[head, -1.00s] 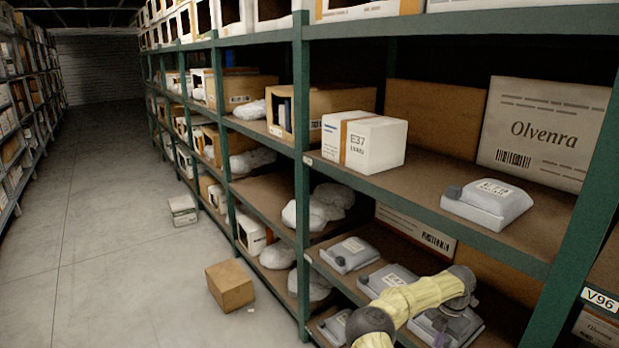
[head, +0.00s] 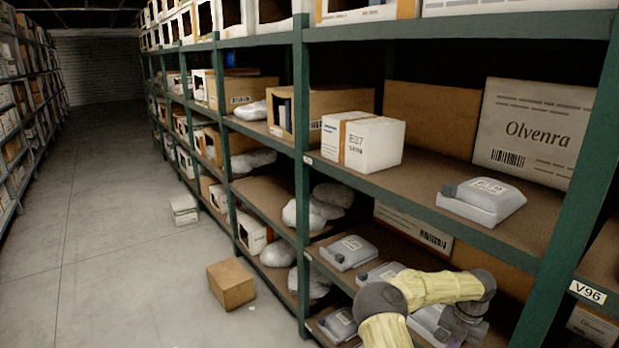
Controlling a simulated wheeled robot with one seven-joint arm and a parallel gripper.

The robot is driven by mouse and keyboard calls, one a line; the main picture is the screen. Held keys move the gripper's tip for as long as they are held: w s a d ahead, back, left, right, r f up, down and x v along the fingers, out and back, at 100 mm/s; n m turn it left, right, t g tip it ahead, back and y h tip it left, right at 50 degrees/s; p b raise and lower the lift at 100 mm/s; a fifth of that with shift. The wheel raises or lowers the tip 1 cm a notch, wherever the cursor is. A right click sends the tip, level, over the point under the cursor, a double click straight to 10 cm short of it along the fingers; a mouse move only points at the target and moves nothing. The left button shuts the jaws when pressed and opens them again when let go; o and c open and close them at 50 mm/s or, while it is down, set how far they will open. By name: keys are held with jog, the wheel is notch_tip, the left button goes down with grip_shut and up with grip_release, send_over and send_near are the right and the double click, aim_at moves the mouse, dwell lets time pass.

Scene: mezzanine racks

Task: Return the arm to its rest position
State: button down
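My arm (head: 440,288) shows at the bottom right of the head view, in a pale yellow sleeve with dark grey joints. It is bent at a dark joint and reaches toward the lower shelf of the green rack. Its far end (head: 462,322) points down in front of grey packages on that shelf. The fingertips are not clearly visible, so I cannot tell whether my gripper is open, shut or holding anything. I cannot tell whether the arm touches the rack or the packages.
The green rack's upright (head: 302,180) and shelf edge (head: 430,215) stand close to the arm. A white E37 box (head: 375,145) and a grey package (head: 482,201) sit on the shelf above. A cardboard box (head: 231,284) lies on the floor. The aisle (head: 110,240) at left is mostly clear.

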jog(key=s+a+r+m+t+p, duration=0.1)
jog(key=s+a+r+m, duration=0.8)
jog(key=m, duration=0.5)
jog(key=s+a+r+m+t+h+p, duration=0.1)
jog(key=s+a+r+m+t+p, duration=0.1)
jog(key=s+a+r+m, duration=0.6)
jog(key=s+a+m, duration=0.5)
jog(key=m, duration=0.1)
jog(key=shift+a+r, duration=0.4)
